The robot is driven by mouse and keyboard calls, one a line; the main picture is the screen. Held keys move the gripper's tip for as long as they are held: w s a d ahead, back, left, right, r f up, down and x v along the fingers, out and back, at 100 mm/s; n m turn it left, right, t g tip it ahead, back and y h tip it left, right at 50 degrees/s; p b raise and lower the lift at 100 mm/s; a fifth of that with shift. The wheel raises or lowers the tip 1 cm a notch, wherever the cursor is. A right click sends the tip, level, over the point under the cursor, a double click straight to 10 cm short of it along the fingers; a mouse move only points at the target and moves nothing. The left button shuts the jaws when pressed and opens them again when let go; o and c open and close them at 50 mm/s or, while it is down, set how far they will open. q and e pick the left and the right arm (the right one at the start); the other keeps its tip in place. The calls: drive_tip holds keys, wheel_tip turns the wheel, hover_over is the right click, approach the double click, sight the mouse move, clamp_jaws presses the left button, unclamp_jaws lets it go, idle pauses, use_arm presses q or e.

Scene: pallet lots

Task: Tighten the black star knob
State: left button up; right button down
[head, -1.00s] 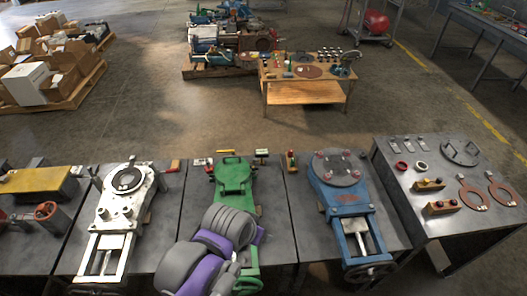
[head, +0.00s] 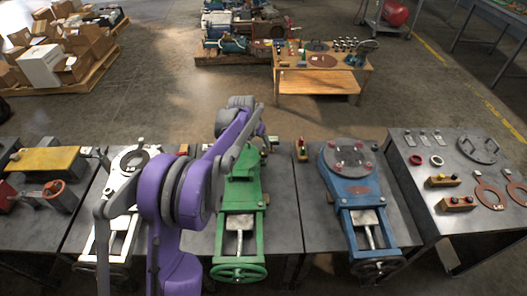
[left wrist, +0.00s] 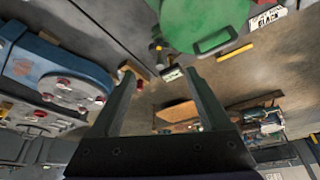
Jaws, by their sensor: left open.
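My left gripper (left wrist: 160,72) is open in the left wrist view, with nothing between its fingers. Past its fingertips are a small dark piece with a white tag (left wrist: 172,73) and a small dark knob-like part (left wrist: 155,47); I cannot tell whether either is the black star knob. The green valve (head: 238,195) stands on the bench in the head view; its round green top (left wrist: 205,20) is above the fingers in the wrist view. In the head view my purple arm hides part of this valve, and the left fingers cannot be made out. My right gripper is out of view.
A blue valve (head: 352,190) stands to the right and a white valve (head: 125,200) to the left. A wooden block with a red knob (head: 301,149) sits near the bench's back edge. A right-hand table (head: 425,205) holds rings and blocks.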

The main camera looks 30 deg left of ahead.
sight(264, 151)
use_arm(q)
drive_tip(key=x, duration=1)
drive_tip(key=shift+w+f, duration=0.2)
clamp_jaws()
